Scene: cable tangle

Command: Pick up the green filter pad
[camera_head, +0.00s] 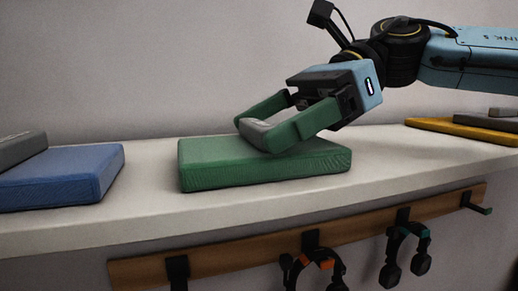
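The green filter pad (225,166) is a thick flat slab lying on the white shelf in the middle of the view. My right gripper (254,132) reaches in from the upper right, low over the pad's top. Its two green fingers are spread apart, with a small grey piece (256,131) between their tips. Whether the fingers press on this piece or only stand around it I cannot tell. The fingers hide part of the pad's top. The pad looks flat on the shelf. My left gripper is not in view.
A blue pad (65,176) with a grey block (20,148) on it lies at the left of the shelf (400,165). A yellow pad (455,128) with grey pieces lies at the right. Below the front edge, a wooden rail (265,246) carries black hooks and hanging headphone-like items (404,254).

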